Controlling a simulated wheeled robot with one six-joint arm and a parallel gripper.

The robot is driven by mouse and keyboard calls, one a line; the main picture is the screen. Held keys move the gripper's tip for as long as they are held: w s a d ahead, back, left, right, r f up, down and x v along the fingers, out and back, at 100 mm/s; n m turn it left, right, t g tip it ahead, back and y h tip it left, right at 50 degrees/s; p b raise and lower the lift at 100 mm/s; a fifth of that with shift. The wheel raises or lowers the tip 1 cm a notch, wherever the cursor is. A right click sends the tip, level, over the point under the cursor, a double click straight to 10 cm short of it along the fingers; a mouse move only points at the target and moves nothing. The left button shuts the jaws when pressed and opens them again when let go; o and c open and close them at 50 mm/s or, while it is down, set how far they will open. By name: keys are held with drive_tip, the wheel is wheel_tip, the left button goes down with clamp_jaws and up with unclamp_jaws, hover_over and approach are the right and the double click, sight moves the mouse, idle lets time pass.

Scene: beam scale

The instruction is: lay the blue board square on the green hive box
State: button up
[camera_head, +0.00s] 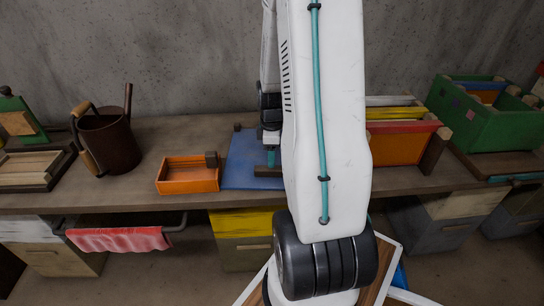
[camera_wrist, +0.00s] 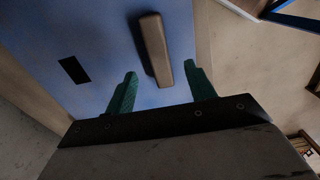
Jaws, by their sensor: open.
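The blue board (camera_head: 236,172) lies flat on the bench in the head view, partly hidden behind my arm. The wrist view shows the blue board (camera_wrist: 85,30) close, with a dark slot and a raised wooden grip bar (camera_wrist: 155,48). My gripper (camera_wrist: 160,73) is open, with a green finger on each side of the bar's near end; I cannot tell whether they touch it. In the head view my gripper (camera_head: 271,157) is low over the board. The green hive box (camera_head: 490,122) stands at the right, with orange and blue parts showing inside.
An orange tray (camera_head: 188,178) sits just left of the board. A red-orange box (camera_head: 396,145) with yellow and white strips stands between the board and the hive box. A brown bucket (camera_head: 108,140) and a wooden tray (camera_head: 32,168) are at the left. A red cloth (camera_head: 118,239) hangs in front.

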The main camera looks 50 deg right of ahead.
wheel_tip(320, 180, down, 7)
drive_tip(key=shift+w+f, duration=0.1)
clamp_jaws()
idle(0.3)
